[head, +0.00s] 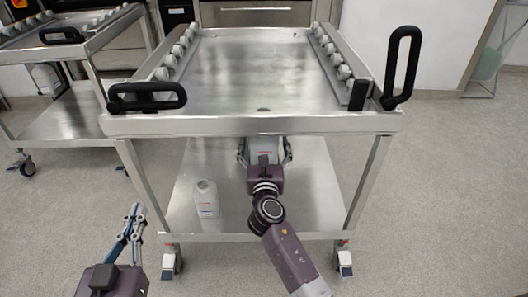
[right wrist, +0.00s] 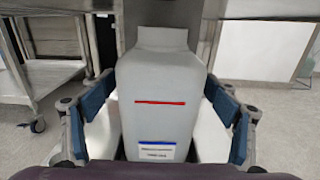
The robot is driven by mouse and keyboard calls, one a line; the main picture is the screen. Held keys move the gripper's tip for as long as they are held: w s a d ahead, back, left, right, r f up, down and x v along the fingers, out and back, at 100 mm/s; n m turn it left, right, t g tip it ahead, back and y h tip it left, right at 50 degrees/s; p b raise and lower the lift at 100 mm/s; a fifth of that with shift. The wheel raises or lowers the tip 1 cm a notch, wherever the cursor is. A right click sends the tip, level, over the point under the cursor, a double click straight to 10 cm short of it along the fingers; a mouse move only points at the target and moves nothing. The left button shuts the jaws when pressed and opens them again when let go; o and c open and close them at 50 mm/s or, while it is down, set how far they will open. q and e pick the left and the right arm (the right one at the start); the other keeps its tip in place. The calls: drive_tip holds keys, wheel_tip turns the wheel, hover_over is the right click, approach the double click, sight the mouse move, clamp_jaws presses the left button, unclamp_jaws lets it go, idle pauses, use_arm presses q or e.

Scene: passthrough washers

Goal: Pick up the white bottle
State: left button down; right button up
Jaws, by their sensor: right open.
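A pale bottle (right wrist: 160,95) with a red line and a small blue-edged label stands upright between the spread fingers of my right gripper (right wrist: 160,100). Gaps show between the finger pads and the bottle's sides, so the gripper is open around it. In the head view the right gripper (head: 265,150) reaches under the cart's top, and my wrist hides most of this bottle (head: 272,143). Another white bottle (head: 206,199) stands on the lower shelf, left of my right arm. My left gripper (head: 136,212) is low at the left, outside the cart, away from both bottles.
The steel cart (head: 250,124) has a top with black handles (head: 147,97) above my right gripper, a lower shelf (head: 310,185), legs and wheels. A second cart (head: 75,125) with a bottle (head: 45,79) is at the left. Floor (head: 450,190) is clear at the right.

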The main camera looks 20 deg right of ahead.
drive_tip(key=c, duration=1.9)
drive_tip(key=shift+r, duration=0.15)
drive_tip(key=shift+c, duration=0.2)
